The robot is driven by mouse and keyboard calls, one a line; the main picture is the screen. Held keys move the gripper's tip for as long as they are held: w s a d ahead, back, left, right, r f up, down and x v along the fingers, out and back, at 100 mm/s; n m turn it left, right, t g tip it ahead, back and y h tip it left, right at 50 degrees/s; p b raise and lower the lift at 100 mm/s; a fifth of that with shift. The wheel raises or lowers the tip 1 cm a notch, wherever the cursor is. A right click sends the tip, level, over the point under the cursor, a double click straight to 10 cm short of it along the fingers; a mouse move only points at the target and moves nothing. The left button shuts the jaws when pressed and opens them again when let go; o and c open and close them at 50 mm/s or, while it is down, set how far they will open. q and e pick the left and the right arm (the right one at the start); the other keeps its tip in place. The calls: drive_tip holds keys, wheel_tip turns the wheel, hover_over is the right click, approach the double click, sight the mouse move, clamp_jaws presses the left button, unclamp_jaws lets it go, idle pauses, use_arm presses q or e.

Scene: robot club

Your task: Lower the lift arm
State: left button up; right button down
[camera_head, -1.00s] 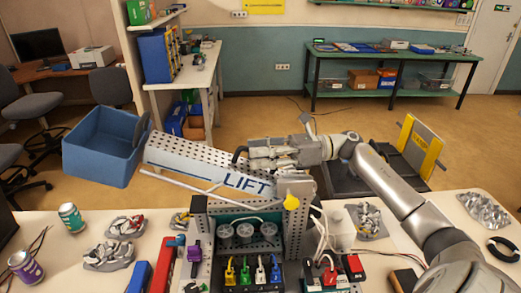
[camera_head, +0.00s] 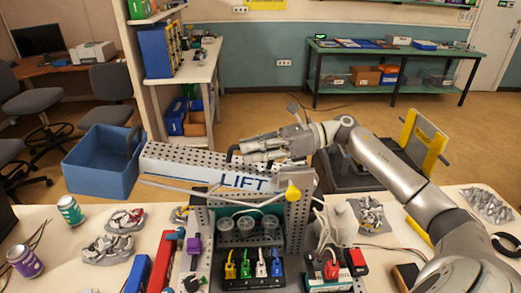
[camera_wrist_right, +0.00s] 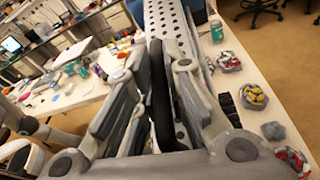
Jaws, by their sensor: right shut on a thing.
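The lift arm (camera_head: 205,168) is a white perforated beam marked LIFT, lying nearly level across the middle of the head view. Its right end meets a perforated metal post (camera_head: 298,225) beside a yellow knob (camera_head: 292,193). My right gripper (camera_head: 243,150) is at the beam's upper side, shut on the black handle (camera_head: 231,153), which is mostly hidden by the fingers. In the right wrist view the black handle (camera_wrist_right: 161,95) stands between the two grey fingers, with the perforated beam (camera_wrist_right: 172,25) beyond. My left gripper is not in view.
A blue bin (camera_head: 100,170) stands behind the beam's left end.

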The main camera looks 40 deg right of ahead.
sight(240, 164)
drive_tip(key=shift+w+a+f+g+h, duration=0.3)
drive_tip(key=shift+a+f+h, duration=0.15)
drive_tip(key=shift+f+h, duration=0.15)
drive_tip(key=shift+w+a+f+g+h, duration=0.2)
drive_tip(key=shift+a+f+g+h, duration=0.1)
drive_tip(key=shift+a+f+h, duration=0.25)
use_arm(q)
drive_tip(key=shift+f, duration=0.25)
use_arm(e)
drive_tip(key=shift+w+a+f+g+h, duration=0.1)
drive_tip(key=shift+f+g+h, duration=0.2)
drive_tip(key=shift+f, duration=0.35)
drive_tip(key=c, duration=1.5)
unclamp_jaws()
drive_tip(key=shift+w, duration=0.1)
drive_tip(key=shift+r, duration=0.1)
drive_tip(key=v, duration=1.2)
drive_tip(key=shift+f, duration=0.25)
